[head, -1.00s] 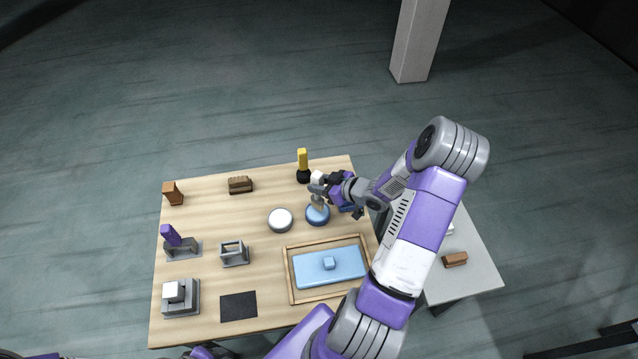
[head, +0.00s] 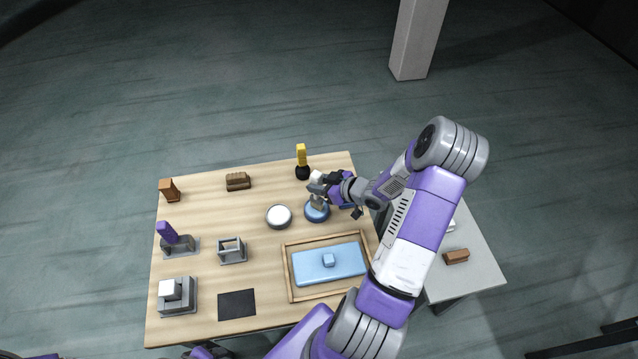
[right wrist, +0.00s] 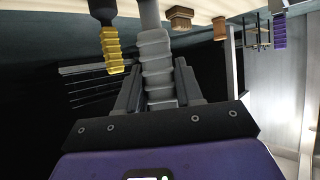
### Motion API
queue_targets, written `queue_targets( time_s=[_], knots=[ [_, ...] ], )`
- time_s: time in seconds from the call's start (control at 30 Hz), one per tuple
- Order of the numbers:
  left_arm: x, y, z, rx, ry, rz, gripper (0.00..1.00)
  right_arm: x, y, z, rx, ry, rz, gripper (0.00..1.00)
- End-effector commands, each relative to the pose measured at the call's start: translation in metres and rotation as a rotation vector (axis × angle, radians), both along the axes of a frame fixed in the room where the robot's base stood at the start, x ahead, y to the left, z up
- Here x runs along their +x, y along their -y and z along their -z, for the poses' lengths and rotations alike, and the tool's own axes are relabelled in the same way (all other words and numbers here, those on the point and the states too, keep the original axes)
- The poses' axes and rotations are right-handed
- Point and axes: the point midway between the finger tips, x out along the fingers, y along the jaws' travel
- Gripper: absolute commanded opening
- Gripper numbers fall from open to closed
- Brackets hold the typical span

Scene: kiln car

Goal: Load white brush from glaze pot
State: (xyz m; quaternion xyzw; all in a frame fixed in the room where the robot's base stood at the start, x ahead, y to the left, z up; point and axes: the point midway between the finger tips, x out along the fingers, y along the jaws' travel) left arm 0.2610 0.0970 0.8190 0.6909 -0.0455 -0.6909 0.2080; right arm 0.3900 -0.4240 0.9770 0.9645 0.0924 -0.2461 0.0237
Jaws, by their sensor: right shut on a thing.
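The white brush (head: 317,177) is upright in my right gripper (head: 325,183), which is shut on its handle. In the right wrist view its pale ribbed handle (right wrist: 158,65) stands between the two fingers. The brush's lower end is over or in a round pot with blue contents (head: 317,212); I cannot tell whether the bristles touch the glaze. A second round pot with white contents (head: 279,217) stands just left of it, apart from the brush. My left gripper is not in view.
A yellow-handled brush (head: 301,157) stands behind the gripper, close by. A wooden tray (head: 288,275) with a blue slab lies in front. A purple-handled tool (head: 168,233), a grey frame (head: 232,251) and wooden blocks stand left. A side table (head: 477,275) is at right.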

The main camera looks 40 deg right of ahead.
Motion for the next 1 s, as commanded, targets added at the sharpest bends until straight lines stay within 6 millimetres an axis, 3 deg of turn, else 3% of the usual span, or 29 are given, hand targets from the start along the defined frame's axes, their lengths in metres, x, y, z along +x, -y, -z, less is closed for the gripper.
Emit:
queue_targets(
  time_s=[1.0],
  knots=[
    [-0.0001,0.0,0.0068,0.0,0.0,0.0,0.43,0.0002,0.0001,0.0094,-0.001,0.001,0.0,0.0]
  ],
)
